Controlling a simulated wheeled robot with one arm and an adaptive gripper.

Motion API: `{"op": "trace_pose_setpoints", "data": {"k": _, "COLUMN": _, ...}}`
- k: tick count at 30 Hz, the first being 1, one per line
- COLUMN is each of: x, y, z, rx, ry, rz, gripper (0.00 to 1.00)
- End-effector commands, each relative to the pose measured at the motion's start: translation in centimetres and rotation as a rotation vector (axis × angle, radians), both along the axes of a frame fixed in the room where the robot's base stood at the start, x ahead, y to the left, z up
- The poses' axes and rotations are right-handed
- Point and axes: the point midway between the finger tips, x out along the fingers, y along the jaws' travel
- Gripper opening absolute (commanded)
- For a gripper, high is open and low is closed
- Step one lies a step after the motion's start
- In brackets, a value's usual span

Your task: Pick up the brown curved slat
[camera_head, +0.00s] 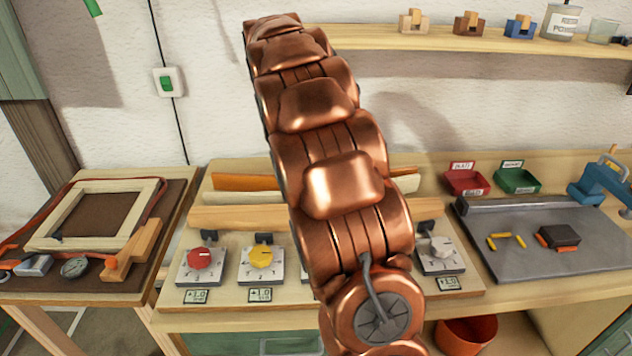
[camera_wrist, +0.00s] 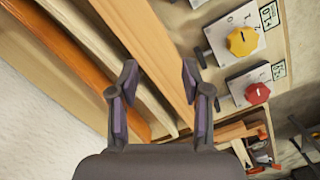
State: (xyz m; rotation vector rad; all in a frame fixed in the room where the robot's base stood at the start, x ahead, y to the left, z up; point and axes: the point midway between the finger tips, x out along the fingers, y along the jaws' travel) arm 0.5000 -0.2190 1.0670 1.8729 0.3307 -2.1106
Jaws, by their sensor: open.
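Three long slats lie one behind another on the bench in the head view. The rearmost is orange-brown (camera_head: 240,182) and is the closest match to the brown curved slat; my arm covers its middle, and its bend is hard to make out. It also shows as an orange-brown strip in the wrist view (camera_wrist: 88,76). A cream slat (camera_head: 232,196) is in the middle and a tan slat (camera_head: 235,217) in front. My gripper (camera_wrist: 160,76) is open and empty, its fingers either side of the tan slat in the picture; the height gap is unclear. My arm hides it in the head view.
Knob boxes, with red (camera_head: 200,258), yellow (camera_head: 262,256) and white (camera_head: 438,250) knobs, stand in front of the slats. A wooden frame (camera_head: 50,240) lies at left, a grey metal plate (camera_head: 490,262) at right. The wall is close behind; a shelf (camera_head: 420,38) hangs above.

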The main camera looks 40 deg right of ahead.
Motion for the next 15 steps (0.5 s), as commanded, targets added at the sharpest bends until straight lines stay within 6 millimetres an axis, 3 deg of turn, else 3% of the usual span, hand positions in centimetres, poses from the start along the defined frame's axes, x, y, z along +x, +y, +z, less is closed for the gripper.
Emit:
{"op": "trace_pose_setpoints", "data": {"k": 7, "x": 4.1, "y": -6.3, "z": -1.8, "rx": 0.014, "ry": 0.001, "rz": 0.130, "gripper": 0.48}}
{"op": "trace_pose_setpoints", "data": {"k": 15, "x": 7.1, "y": -12.5, "z": -4.6, "rx": 0.044, "ry": -0.009, "rz": 0.288, "gripper": 0.48}}
